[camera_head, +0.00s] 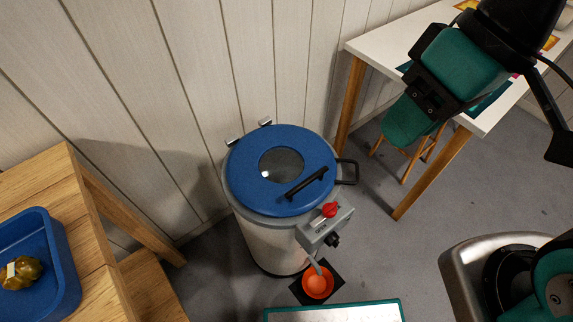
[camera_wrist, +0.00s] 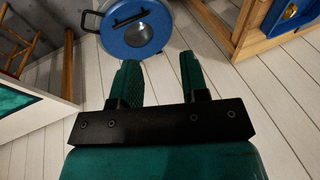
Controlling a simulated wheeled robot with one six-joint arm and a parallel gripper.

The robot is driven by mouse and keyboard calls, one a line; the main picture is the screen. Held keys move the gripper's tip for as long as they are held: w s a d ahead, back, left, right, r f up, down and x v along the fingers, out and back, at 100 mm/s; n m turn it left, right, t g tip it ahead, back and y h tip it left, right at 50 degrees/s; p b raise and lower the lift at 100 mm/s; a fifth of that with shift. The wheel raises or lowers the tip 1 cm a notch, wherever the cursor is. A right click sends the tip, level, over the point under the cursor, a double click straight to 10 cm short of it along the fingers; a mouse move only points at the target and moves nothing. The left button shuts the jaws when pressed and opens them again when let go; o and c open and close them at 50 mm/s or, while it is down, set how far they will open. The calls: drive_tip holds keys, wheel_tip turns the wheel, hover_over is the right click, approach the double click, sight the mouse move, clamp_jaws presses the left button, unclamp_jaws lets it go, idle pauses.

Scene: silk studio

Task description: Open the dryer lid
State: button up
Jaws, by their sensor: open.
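The dryer (camera_head: 262,244) is a pale upright drum on the floor by the wall. Its round blue lid (camera_head: 240,186) lies shut on top, with a dark round window and hinges on the wall side. A black bar handle (camera_head: 307,183) sits on the lid's near right part. In the wrist view the lid (camera_wrist: 139,40) and its handle (camera_wrist: 129,18) show at the top, beyond the fingertips. My gripper (camera_wrist: 160,66) is open and empty, apart from the dryer. My arm hangs at the upper right in the head view, right of the dryer.
A wooden bench (camera_head: 100,268) with a blue tub (camera_head: 62,262) stands at left. A white table (camera_head: 385,42) stands at right, with a stool (camera_head: 410,160) beneath. A grey control box with a red knob (camera_head: 330,210) and an orange bowl (camera_head: 317,284) are at the dryer's front.

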drive_tip(key=w+a+f+m+h+b, duration=0.2)
drive_tip(key=w+a+f+m, duration=0.2)
drive_tip(key=w+f+m, duration=0.35)
drive_tip(key=m+h+b, duration=0.2)
drive_tip(key=m, duration=0.7)
hover_over(307, 180)
wheel_tip(307, 180, down, 9)
drive_tip(key=shift+m, duration=0.45)
wheel_tip(307, 180, down, 16)
drive_tip(key=shift+s+f+b, duration=0.1)
drive_tip(key=shift+b, duration=0.65)
drive_tip(key=shift+f, duration=0.5)
clamp_jaws()
